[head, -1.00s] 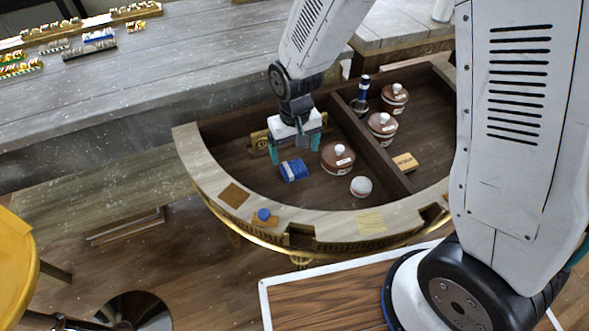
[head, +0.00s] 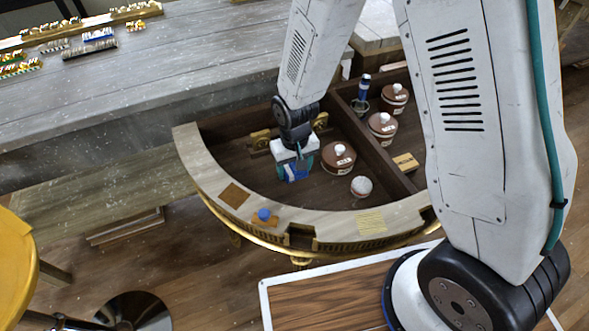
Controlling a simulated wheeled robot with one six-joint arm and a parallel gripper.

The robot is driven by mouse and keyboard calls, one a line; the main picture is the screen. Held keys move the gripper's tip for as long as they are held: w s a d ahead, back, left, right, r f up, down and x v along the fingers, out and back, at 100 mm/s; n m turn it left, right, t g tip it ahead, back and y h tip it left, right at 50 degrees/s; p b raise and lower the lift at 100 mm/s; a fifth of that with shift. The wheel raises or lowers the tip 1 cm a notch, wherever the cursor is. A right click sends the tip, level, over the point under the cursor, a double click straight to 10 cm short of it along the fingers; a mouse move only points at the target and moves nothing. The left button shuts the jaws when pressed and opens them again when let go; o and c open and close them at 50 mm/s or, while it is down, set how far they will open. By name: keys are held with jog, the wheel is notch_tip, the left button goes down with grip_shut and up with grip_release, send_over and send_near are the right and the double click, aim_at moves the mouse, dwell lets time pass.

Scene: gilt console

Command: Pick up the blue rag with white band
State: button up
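The blue rag with white band (head: 294,173) lies in the left compartment of the half-round console (head: 190,152), left of a brown lidded jar. My gripper (head: 295,172) points down right over the rag, its teal fingers around or just beside it. The fingers and the white gripper body hide part of the rag. I cannot tell whether the fingers are closed on it.
A brown jar with a white knob (head: 338,158) stands close to the right of my gripper. A small white round thing (head: 361,186) is in front of it. A dark divider (head: 370,148) separates more brown jars on the right. A blue knob (head: 264,214) sits on the front rim.

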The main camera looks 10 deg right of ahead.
jog(key=c, duration=0.5)
jog(key=shift+o, duration=0.2)
jog(key=shift+r, duration=0.1)
notch_tip(320, 180, up, 10)
jog(key=o, duration=0.5)
jog(key=c, duration=0.4)
